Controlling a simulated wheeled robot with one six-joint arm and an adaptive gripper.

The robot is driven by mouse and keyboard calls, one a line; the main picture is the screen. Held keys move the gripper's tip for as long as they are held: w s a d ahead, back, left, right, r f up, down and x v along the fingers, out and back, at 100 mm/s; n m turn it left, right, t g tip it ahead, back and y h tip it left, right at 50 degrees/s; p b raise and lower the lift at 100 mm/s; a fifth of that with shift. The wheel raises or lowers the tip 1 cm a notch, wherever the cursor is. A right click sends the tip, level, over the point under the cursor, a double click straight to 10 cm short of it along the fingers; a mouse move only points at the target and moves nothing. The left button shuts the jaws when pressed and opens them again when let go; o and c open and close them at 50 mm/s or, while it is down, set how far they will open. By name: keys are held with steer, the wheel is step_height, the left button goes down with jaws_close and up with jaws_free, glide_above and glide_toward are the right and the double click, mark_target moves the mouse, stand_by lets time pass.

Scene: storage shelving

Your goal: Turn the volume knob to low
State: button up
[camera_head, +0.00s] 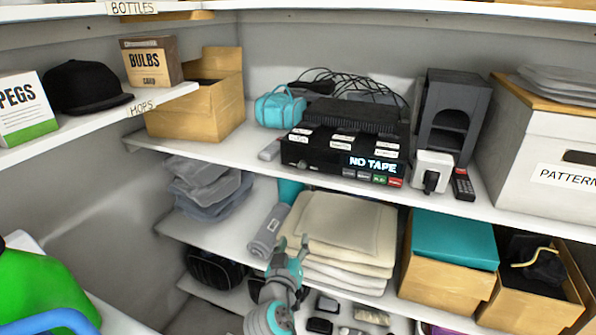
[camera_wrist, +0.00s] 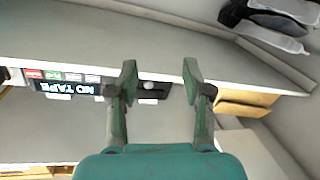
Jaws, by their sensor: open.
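A black tape deck (camera_head: 340,150) with a lit "NO TAPE" display sits on the middle shelf in the head view. A small round knob (camera_head: 301,165) shows at the left end of its front. My gripper (camera_head: 293,243) is open and empty, below and in front of the deck in the head view. In the wrist view my gripper (camera_wrist: 159,78) has its two green fingers apart. I cannot tell how far the fingertips are from the knob, or its setting.
Folded cream cloths (camera_head: 340,230) lie on the shelf below, beside a rolled grey towel (camera_head: 268,229). A white socket block (camera_head: 432,170) and a remote (camera_head: 463,185) stand right of the deck. A small grey item (camera_head: 270,150) lies left of it.

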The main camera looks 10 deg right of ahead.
steer(key=s+d+f+n+y, duration=0.2)
steer(key=s+f+y, duration=0.1)
steer(key=s+f, duration=0.65)
steer(key=s+d+f+n+y, duration=0.1)
steer(key=s+f+n+y, duration=0.15)
steer(key=s+f, duration=0.7)
steer(key=s+d+r+m+y, duration=0.1)
steer(key=s+r+m+y, duration=0.2)
steer(key=s, duration=2.3)
steer(key=m+h, duration=1.1)
steer(key=h, duration=0.1)
glide_toward(301, 166)
steer(key=shift+n+g, duration=0.25)
steer(key=shift+g, duration=0.05)
steer(key=x, duration=0.8)
steer(key=shift+w+r, duration=0.15)
steer(key=shift+r, duration=0.05)
